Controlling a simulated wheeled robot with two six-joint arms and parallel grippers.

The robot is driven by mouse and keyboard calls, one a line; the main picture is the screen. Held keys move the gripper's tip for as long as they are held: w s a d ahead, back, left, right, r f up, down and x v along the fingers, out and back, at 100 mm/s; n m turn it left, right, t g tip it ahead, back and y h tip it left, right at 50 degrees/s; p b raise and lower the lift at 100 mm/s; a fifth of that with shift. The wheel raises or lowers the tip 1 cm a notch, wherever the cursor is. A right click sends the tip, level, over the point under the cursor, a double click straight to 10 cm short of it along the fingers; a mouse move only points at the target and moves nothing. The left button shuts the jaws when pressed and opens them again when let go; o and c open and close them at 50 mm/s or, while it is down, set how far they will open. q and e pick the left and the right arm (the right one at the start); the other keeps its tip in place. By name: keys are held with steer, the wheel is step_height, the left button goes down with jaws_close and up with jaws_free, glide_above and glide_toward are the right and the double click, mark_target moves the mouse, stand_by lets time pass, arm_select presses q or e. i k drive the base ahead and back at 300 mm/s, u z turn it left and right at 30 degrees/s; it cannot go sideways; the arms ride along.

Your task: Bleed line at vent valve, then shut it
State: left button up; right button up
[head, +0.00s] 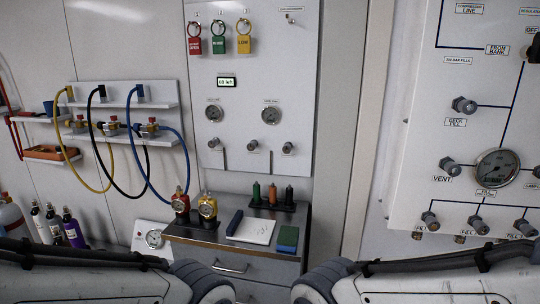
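The vent valve (450,165) is a metal knob on the white fill panel (418,120) at the right, with the label VENT just below it. A line runs from it toward a round gauge (497,168) marked FILL. The needle reading is too small to tell. Both my arms cross the bottom of the head view, below the panel and well apart from the valve. Their grippers are out of frame below. Whether the valve is open or shut cannot be told.
A deck fill valve (464,105) sits above the vent valve, and several fill valves (476,224) line the panel's lower edge. A grey drawer cabinet (235,262) with gauges and a notepad (251,231) stands left. Hoses hang from wall shelves (128,139).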

mark_target(452, 169)
steer(key=z, duration=1.3)
steer(key=k, duration=0.15)
steer(key=i, duration=0.15)
steer(key=u, duration=0.25)
